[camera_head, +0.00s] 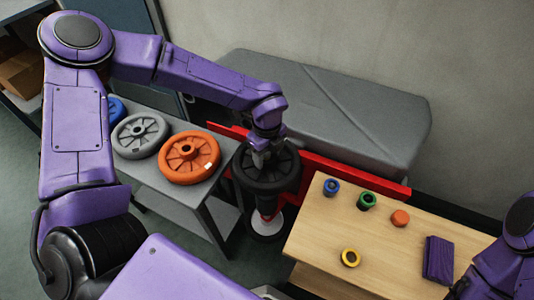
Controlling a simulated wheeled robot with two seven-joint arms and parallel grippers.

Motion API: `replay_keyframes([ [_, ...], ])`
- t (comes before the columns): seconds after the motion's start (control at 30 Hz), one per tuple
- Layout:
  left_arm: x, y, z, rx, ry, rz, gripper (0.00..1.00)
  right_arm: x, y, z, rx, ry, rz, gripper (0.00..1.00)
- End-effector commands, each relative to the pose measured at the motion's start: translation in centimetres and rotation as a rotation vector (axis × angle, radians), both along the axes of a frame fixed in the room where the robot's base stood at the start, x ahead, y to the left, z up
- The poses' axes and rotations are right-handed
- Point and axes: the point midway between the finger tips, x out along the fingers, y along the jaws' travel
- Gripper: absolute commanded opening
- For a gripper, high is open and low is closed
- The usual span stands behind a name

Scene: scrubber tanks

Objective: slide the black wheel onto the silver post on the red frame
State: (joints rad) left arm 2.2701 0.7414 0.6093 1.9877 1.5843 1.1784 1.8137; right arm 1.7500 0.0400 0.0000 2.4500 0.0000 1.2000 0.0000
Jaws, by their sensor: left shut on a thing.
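The black wheel (284,178) is in my left gripper (263,156), which is shut on it from above near the hub. The wheel lies roughly flat over the near side of the red frame (350,181). The silver post does not show clearly; the wheel and gripper cover that part of the frame. I cannot tell whether the wheel is around the post or above it. My right arm shows at the lower right, but its gripper is out of the picture.
An orange wheel (172,170), a grey wheel (133,147) and a blue wheel stand on the grey table (153,178) at left. The wooden table (308,232) at right holds small rings, an orange piece and a purple block (438,259). A grey tank (345,105) lies behind the frame.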

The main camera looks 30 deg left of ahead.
Motion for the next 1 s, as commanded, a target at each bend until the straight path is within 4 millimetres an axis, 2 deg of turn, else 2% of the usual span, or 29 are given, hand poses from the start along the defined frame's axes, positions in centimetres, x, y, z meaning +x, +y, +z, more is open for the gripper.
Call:
replay_keyframes([
  [0.33,0.07,-0.04,0.1,-0.001,-0.003,0.0,0.01,0.01,0.0,0.01,0.0,0.0,0.0,0.77],
  [0.37,0.07,-0.04,0.1,-0.001,-0.003,0.0,0.62,0.01,0.0,0.01,0.0,0.0,0.0,0.77],
  [0.43,0.06,-0.03,0.09,-0.001,-0.002,0.0,0.84,0.01,0.0,0.01,0.0,0.0,0.0,0.77],
  [1.0,-0.01,-0.01,-0.03,0.0,0.0,0.0,0.85,0.0,0.0,-0.02,0.0,0.0,0.0,0.77],
])
